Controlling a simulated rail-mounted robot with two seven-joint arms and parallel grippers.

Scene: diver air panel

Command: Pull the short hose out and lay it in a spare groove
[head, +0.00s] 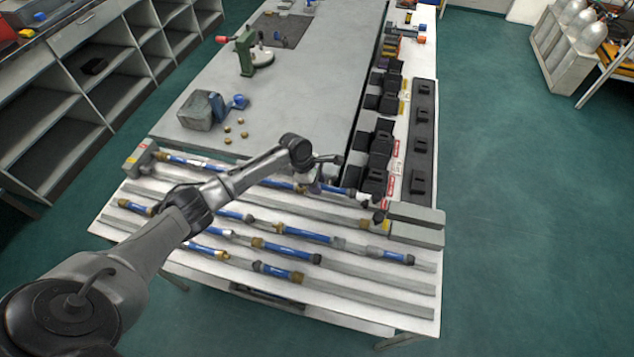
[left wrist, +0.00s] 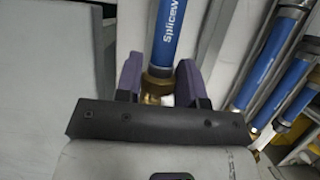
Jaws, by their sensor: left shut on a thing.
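Several blue hoses with brass or dark end fittings lie in the rows of grey grooves on a white rack (head: 385,331) at the near end of the bench. Short ones lie in the front rows, such as one blue hose (head: 277,271). My left gripper (head: 317,187) is over the back row, low at a blue hose (head: 337,190). In the left wrist view, its purple fingers (left wrist: 160,85) are shut on the brass end of a blue hose (left wrist: 170,35), which runs away from the gripper. The head view hides the exact grip. My right gripper is not in view.
Black blocks (head: 376,145) line the bench's right edge beside the rack. A grey block (head: 195,111), small brass pieces and a green tool (head: 247,55) stand on the grey bench top. Bare groove stretches (head: 390,290) show at the rack's right side.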

